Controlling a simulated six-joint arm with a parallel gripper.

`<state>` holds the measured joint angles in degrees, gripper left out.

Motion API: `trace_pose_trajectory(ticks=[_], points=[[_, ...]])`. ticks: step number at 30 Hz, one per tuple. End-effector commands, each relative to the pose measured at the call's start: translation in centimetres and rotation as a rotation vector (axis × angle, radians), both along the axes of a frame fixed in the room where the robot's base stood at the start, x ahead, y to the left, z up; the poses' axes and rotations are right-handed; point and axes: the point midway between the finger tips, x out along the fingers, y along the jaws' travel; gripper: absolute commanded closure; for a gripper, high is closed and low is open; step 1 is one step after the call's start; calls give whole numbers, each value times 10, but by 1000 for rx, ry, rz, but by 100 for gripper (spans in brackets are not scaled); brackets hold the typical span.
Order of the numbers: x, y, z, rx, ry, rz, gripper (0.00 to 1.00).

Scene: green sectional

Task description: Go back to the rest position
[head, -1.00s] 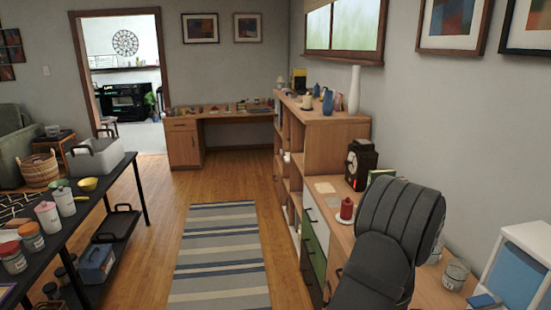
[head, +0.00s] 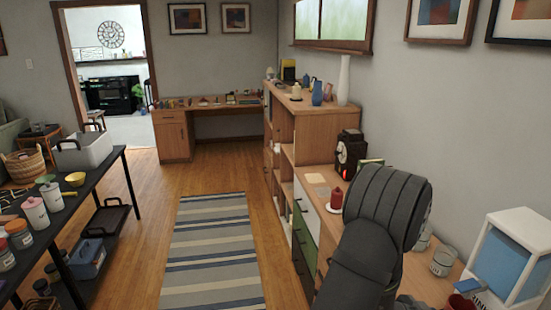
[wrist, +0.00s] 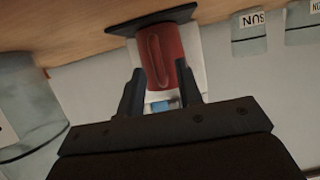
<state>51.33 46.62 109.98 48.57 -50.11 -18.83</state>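A red mug (wrist: 162,55) stands on a dark plate (wrist: 152,19) in the wrist view, which appears upside down. The mug's handle faces the wrist camera. My gripper (wrist: 160,78) is open, with its two dark fingers apart on either side of the mug's near part. I cannot tell whether they touch it. The red mug (head: 461,301) also shows at the bottom right of the head view, beside a white and blue drink dispenser (head: 513,252). My dark arm fills the lower right of the head view, and the gripper itself is hidden there.
Glass jars (head: 443,260) stand near the dispenser on the wooden counter, and jars also show at the wrist view's edges. A striped rug (head: 212,250) lies on open floor.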

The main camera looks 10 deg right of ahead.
Motion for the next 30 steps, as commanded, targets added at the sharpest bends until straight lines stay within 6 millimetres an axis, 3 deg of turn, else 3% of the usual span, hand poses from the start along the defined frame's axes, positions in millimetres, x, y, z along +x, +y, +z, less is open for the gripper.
trace_pose_trajectory(ticks=[3,5,8,21,30], points=[[-2,-21,-13,2,1,-3,68],[0,-18,-22,4,3,1,68],[0,-19,-4,-3,-2,0,68],[1,74,-2,2,2,5,68],[1,128,-2,1,1,5,68]])
